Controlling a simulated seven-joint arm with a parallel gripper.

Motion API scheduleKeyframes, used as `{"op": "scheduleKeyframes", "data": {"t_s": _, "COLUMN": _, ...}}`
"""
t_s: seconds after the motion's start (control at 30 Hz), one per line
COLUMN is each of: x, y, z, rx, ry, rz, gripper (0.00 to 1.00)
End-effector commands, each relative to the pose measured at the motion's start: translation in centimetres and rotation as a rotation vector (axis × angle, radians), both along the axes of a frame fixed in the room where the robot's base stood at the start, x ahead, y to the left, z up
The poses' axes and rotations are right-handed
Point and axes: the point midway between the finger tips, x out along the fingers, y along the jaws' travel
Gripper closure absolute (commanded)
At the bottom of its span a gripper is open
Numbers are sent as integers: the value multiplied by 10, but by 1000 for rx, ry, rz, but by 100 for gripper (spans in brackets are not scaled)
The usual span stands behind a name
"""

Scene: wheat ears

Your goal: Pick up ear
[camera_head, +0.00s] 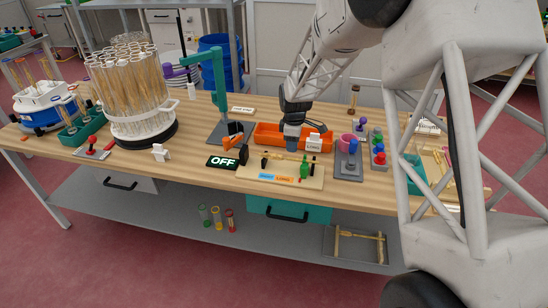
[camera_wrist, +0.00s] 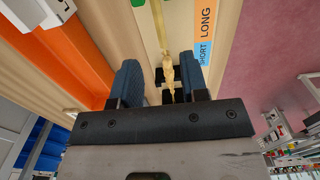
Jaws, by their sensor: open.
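A golden wheat ear (camera_wrist: 169,72) lies on the pale measuring board in the wrist view, its stalk running toward the top of the picture. My gripper (camera_wrist: 159,66) has its two blue fingers apart, one on either side of the ear. The ear shows nearer the right finger, and I cannot tell whether they touch. A black holder shows beneath the ear, partly hidden. In the head view my gripper (camera_head: 291,142) points down at the board (camera_head: 315,182), in front of the orange tray.
The orange tray (camera_head: 265,132) stands just behind the board. A green peg (camera_head: 305,168) stands on the board, near the SHORT and LONG label (camera_wrist: 203,45). A green stand (camera_head: 218,85) and an OFF sign (camera_head: 222,162) are left; a grey plate (camera_head: 349,160) is right.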

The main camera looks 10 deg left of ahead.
Motion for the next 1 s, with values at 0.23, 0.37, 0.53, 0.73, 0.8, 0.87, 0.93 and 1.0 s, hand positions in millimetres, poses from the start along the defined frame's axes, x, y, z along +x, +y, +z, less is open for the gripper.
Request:
{"op": "scheduleKeyframes", "data": {"t_s": 0.23, "x": 0, "y": 0, "z": -10, "rx": 0, "ry": -1, "rz": 0, "gripper": 59}}
{"op": "scheduleKeyframes", "data": {"t_s": 0.37, "x": 0, "y": 0, "z": -10, "rx": 0, "ry": -1, "rz": 0, "gripper": 59}}
{"op": "scheduleKeyframes", "data": {"t_s": 0.53, "x": 0, "y": 0, "z": -12, "rx": 0, "ry": 0, "rz": 0, "gripper": 59}}
{"op": "scheduleKeyframes", "data": {"t_s": 0.73, "x": -2, "y": 0, "z": -29, "rx": -1, "ry": 2, "rz": 0, "gripper": 59}}
{"op": "scheduleKeyframes", "data": {"t_s": 0.8, "x": -2, "y": 1, "z": -37, "rx": -1, "ry": 1, "rz": 0, "gripper": 59}}
{"op": "scheduleKeyframes", "data": {"t_s": 0.87, "x": -3, "y": 1, "z": -44, "rx": -1, "ry": 2, "rz": 0, "gripper": 59}}
{"op": "scheduleKeyframes", "data": {"t_s": 0.93, "x": -2, "y": 1, "z": -51, "rx": 0, "ry": 1, "rz": 0, "gripper": 59}}
{"op": "scheduleKeyframes", "data": {"t_s": 1.0, "x": -2, "y": 1, "z": -57, "rx": 0, "ry": 1, "rz": 0, "gripper": 59}}
